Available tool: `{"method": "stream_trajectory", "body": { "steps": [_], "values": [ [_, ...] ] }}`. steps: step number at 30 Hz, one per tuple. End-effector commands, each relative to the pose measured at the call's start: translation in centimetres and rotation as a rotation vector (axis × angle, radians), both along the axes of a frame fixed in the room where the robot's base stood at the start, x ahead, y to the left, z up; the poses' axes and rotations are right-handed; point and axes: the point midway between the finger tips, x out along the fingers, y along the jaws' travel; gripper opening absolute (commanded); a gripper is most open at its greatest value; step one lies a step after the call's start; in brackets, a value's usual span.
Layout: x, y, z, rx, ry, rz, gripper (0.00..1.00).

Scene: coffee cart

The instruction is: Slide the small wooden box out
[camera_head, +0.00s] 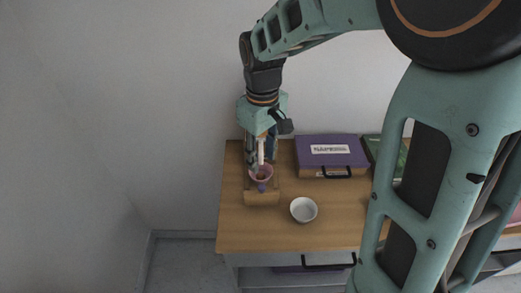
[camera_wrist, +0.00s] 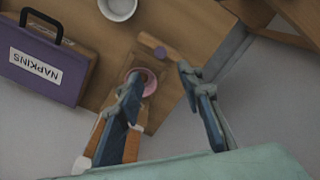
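The small wooden box (camera_head: 262,199) stands near the left end of the wooden tabletop. A pink round cup or bowl (camera_head: 261,172) shows at its top, with a purple knob (camera_head: 262,187) towards the front. In the wrist view the box (camera_wrist: 151,113) is partly covered by my finger; the pink cup (camera_wrist: 149,84) and purple knob (camera_wrist: 160,52) also show. My gripper (camera_head: 263,158) is low over the back of the box. In the wrist view its fingers (camera_wrist: 158,76) are spread apart with nothing visible gripped between them. Whether a finger touches the box or cup is unclear.
A purple napkin case (camera_head: 330,153) with a black handle stands to the right of the box. A white bowl (camera_head: 303,209) sits right and in front of it. A green item (camera_head: 374,146) is partly hidden by my arm. The front left tabletop (camera_head: 238,230) is clear.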

Motion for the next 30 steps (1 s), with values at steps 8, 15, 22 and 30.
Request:
{"method": "stream_trajectory", "body": {
  "steps": [8,15,22,30],
  "values": [
    [-0.3,0.0,-3.4,-0.003,0.011,0.004,0.34],
    [-0.3,0.0,-8.0,-0.003,0.01,0.004,0.34],
    [-0.2,0.0,-10.4,-0.001,0.006,0.003,0.34],
    [-0.1,0.0,-10.9,-0.001,0.004,0.002,0.34]
  ]
}}
